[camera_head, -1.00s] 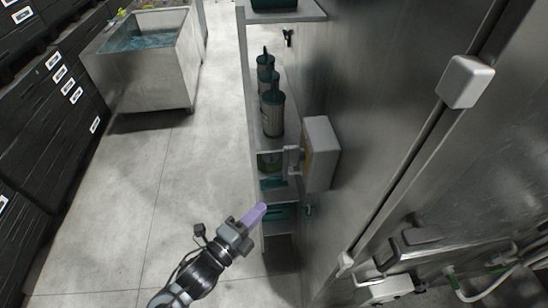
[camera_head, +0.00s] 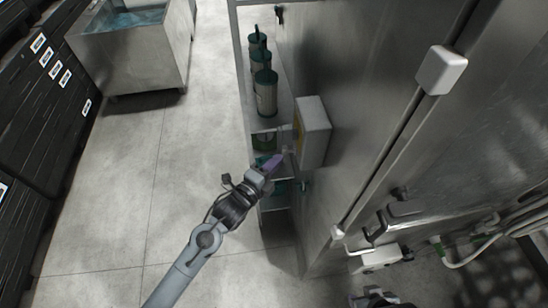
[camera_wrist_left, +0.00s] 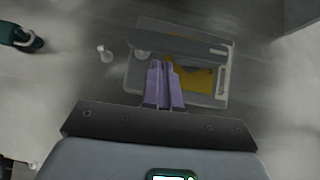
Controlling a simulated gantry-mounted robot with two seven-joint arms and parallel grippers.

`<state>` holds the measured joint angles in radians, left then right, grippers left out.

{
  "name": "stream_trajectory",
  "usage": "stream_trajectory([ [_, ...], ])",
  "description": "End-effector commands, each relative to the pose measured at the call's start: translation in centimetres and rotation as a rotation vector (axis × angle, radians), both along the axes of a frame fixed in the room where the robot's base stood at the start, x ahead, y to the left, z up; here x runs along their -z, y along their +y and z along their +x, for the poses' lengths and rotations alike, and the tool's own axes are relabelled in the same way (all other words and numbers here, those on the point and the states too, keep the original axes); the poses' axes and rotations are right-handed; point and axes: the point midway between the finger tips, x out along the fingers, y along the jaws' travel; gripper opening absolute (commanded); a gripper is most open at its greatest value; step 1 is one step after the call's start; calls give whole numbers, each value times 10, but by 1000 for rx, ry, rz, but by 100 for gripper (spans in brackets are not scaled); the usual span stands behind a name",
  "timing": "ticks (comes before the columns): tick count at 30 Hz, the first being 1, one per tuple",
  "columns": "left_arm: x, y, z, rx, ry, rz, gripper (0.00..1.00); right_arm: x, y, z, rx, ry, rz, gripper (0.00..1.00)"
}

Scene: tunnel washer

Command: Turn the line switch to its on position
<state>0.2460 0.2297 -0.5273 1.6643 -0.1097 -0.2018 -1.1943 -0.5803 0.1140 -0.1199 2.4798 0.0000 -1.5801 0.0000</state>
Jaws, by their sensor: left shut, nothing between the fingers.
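The line switch is a pale grey box (camera_head: 313,132) on the steel machine wall, right of the shelves. A small handle part (camera_head: 289,148) sticks out on its left side. In the left wrist view the switch box (camera_wrist_left: 140,85) shows ahead with a yellow plate (camera_wrist_left: 203,79) and a pale upright bar (camera_wrist_left: 222,80) at its right. My left gripper (camera_head: 275,163) has purple fingers, shut and empty. They point at the box's lower left, close to the handle; I cannot tell whether they touch. The fingers (camera_wrist_left: 164,84) hide part of the box's lower edge in the wrist view.
Shelves with several green-topped canisters (camera_head: 265,92) stand left of the switch. A steel tub of water (camera_head: 130,55) is at the back left, and dark labelled crates (camera_head: 45,120) line the left. A grey-and-dark part shows at the bottom edge, possibly my right gripper. The floor between is clear.

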Motion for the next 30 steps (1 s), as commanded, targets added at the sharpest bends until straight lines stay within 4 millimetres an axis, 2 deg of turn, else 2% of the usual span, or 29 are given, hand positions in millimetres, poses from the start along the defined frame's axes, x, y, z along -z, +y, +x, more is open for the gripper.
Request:
stream_trajectory([
  [6, 0, 2, 10, 1, 0, 0, 0, -3, 0, 0, -1, -1, -2, 43],
  [17, 1, 2, 11, 1, 0, 0, 0, -2, -2, 0, -7, -2, -11, 43],
  [26, 9, 5, 22, 0, -71, 15, 0, 25, -2, 0, -6, -1, -9, 43],
  [30, 5, 6, 24, -2, -82, 18, 0, 25, -1, 0, -3, 1, -6, 43],
])
